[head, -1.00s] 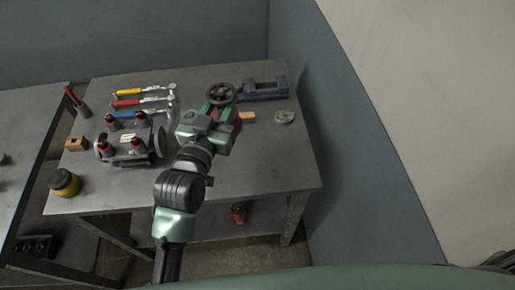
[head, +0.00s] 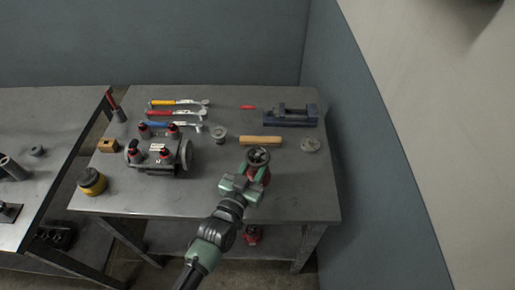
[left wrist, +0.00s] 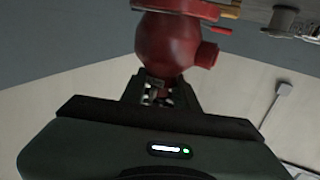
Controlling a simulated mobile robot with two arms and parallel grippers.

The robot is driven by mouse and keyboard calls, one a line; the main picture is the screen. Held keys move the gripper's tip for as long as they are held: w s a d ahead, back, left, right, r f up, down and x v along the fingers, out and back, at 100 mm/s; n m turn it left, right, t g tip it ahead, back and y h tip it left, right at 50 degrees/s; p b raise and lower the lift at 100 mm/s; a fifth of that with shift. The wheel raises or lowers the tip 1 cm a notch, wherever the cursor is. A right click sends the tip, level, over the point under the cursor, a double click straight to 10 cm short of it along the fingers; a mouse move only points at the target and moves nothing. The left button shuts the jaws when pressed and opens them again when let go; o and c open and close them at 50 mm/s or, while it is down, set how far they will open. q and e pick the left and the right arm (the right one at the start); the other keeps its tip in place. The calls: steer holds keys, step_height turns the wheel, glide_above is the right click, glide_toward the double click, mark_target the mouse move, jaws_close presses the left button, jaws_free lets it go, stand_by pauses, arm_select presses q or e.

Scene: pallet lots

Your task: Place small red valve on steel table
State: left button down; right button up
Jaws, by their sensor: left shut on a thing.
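A small red valve (head: 266,177) with a dark round handwheel is held in my left gripper (head: 246,184). In the left wrist view the red valve body (left wrist: 168,42) fills the top middle, between the gripper's fingers. The steel table (head: 290,200) lies under it. The valve is upright over the front right part of the tabletop; I cannot tell whether its base touches the surface. My right gripper is not in view.
Behind the valve lie a wooden handle (head: 260,141), a blue vise (head: 290,117) and a round grey flange (head: 310,144). Another red item (head: 252,235) sits on the lower shelf. The front right tabletop is clear.

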arm_select(q)
steer(key=shift+w+f, duration=0.15)
steer(key=shift+f, duration=1.85)
steer(key=shift+f, duration=0.1)
steer(key=c, duration=1.4)
jaws_free()
steer(key=shift+f, duration=0.25)
steer(key=o, duration=0.3)
steer(key=shift+o, duration=0.2)
steer(key=shift+s, duration=0.2)
